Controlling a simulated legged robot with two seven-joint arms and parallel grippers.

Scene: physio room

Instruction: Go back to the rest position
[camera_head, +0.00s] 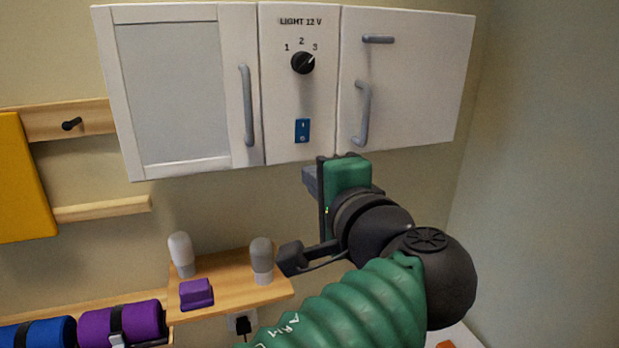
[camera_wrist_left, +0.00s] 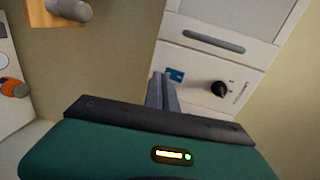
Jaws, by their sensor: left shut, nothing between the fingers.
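My left gripper (camera_head: 311,181) is at the end of my green and black arm, just below the middle of the white wall cabinet (camera_head: 298,100). Its grey fingers also show in the left wrist view (camera_wrist_left: 163,93), close together with nothing between them. In that view they point toward the cabinet panel with the blue switch (camera_wrist_left: 175,75) and black knob (camera_wrist_left: 219,89). The fingertips appear apart from the switch, though the exact gap is hard to tell. My right gripper is not in view.
The knob (camera_head: 303,62) points toward 3. Both cabinet doors look shut. Below, a wooden shelf (camera_head: 230,285) holds two grey-topped bottles and a purple block (camera_head: 196,293). A yellow board (camera_head: 22,180) hangs at left. Bare wall lies to the right.

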